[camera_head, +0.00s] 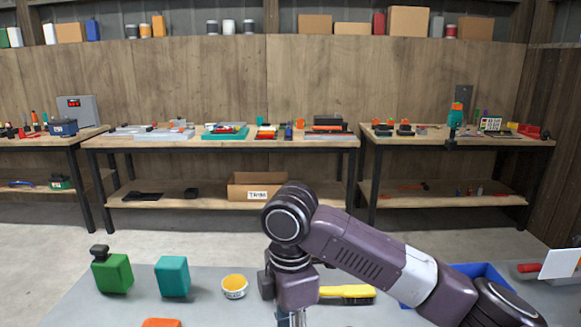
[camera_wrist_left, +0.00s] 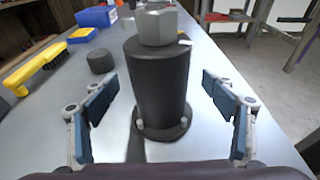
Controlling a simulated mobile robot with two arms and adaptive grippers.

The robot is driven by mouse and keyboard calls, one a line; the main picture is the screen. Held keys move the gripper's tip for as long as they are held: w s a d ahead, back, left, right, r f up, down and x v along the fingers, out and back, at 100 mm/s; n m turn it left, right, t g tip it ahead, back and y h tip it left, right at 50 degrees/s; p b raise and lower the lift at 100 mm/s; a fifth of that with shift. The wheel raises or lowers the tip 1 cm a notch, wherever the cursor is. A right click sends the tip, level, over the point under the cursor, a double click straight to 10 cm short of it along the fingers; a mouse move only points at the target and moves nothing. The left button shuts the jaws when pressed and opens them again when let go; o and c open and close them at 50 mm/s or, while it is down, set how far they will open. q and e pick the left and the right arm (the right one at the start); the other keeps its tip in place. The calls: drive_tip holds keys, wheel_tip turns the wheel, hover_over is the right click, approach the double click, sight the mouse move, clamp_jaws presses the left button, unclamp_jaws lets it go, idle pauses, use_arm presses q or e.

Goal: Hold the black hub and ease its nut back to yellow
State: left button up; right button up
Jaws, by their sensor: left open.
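The black hub (camera_wrist_left: 160,90) stands upright on the grey bench in the left wrist view. It is a tapered dark cylinder on a round flange with small bolts. A grey hexagonal nut (camera_wrist_left: 157,28) sits on top. My left gripper (camera_wrist_left: 162,94) is open, with one blue-padded finger on each side of the hub and visible gaps. In the head view my right arm reaches in from the right; its gripper (camera_head: 290,317) is mostly cut off by the lower edge.
Behind the hub lie a black cylinder (camera_wrist_left: 101,62), a yellow brush (camera_wrist_left: 38,66) and a blue bin (camera_wrist_left: 97,17).

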use_arm(q)
drive_tip(key=v, duration=0.2)
drive_tip(key=b+v, duration=0.1)
drive_tip(key=v, duration=0.2)
drive_tip(key=r+v, duration=0.1)
drive_tip(key=v, duration=0.1)
drive_tip(key=shift+a+b, duration=0.1)
drive_tip(key=shift+b, duration=0.3)
use_arm(e)
drive_tip(key=shift+f, duration=0.9)
use_arm(q)
drive_tip(key=shift+a+r, duration=0.25)
drive_tip(key=shift+a, duration=0.05)
drive_tip(key=shift+o, duration=0.7)
drive_tip(key=o, duration=0.4)
drive_tip(key=shift+o, duration=0.2)
